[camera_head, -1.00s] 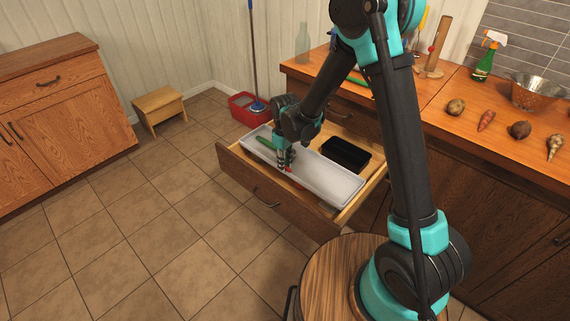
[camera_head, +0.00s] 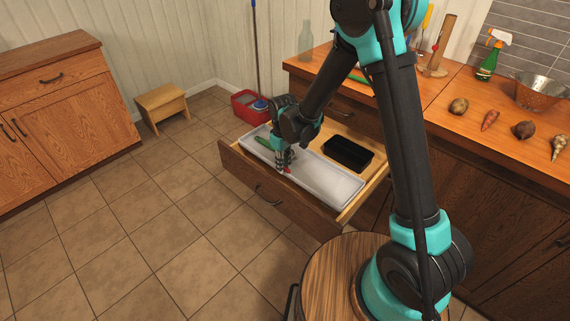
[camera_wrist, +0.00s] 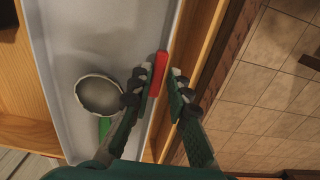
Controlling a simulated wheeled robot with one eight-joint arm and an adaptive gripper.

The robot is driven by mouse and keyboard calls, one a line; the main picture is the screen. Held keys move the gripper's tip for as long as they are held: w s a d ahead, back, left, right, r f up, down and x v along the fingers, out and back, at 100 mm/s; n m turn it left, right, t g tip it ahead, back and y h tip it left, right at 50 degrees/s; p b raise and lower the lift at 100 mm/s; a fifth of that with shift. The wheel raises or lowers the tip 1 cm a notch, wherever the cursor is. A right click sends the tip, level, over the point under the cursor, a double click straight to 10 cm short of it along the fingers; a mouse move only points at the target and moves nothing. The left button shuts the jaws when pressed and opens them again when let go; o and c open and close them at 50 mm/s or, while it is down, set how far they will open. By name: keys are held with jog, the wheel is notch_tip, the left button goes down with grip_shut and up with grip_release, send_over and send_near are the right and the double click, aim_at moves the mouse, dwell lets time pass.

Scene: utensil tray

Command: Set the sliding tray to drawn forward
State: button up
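The sliding tray (camera_head: 325,183) is a long, pale grey, shallow tray inside the pulled-out drawer, lying along its front board. In the wrist view the tray (camera_wrist: 75,30) shows a red strip (camera_wrist: 158,73) at its front edge. My gripper (camera_head: 285,168) reaches down to this edge. In the wrist view my gripper (camera_wrist: 166,82) has its fingers apart, one on each side of the red strip. The left finger is against or very near the strip; a small gap shows by the right finger. A green item (camera_head: 264,140) and a round metal rim (camera_wrist: 99,95) are in the tray.
The wooden drawer (camera_head: 275,200) stands open from the counter cabinet. A black bin (camera_head: 347,152) sits in it behind the tray. Vegetables, a colander (camera_head: 540,92) and a spray bottle (camera_head: 490,62) are on the counter. The tiled floor in front of the drawer is clear.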

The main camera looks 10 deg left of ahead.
jog(key=o, duration=0.3)
jog(key=shift+s+a, duration=0.1)
jog(key=shift+o, duration=0.2)
notch_tip(320, 180, up, 12)
dwell(0.4)
jog(key=s+d+r+m+t, duration=0.1)
jog(key=d+m, duration=0.2)
jog(key=d, duration=0.8)
jog(key=s+d+r+m+t, duration=0.1)
jog(key=s+d+m, duration=0.15)
jog(key=d, duration=0.85)
jog(key=s+d+f+m+t, duration=0.2)
jog(key=s+d+m, duration=0.4)
jog(key=s+d, duration=0.3)
jog(key=d+f, duration=0.1)
jog(key=d, duration=0.3)
jog(key=shift+s+d, duration=0.15)
jog(key=shift+d, duration=0.25)
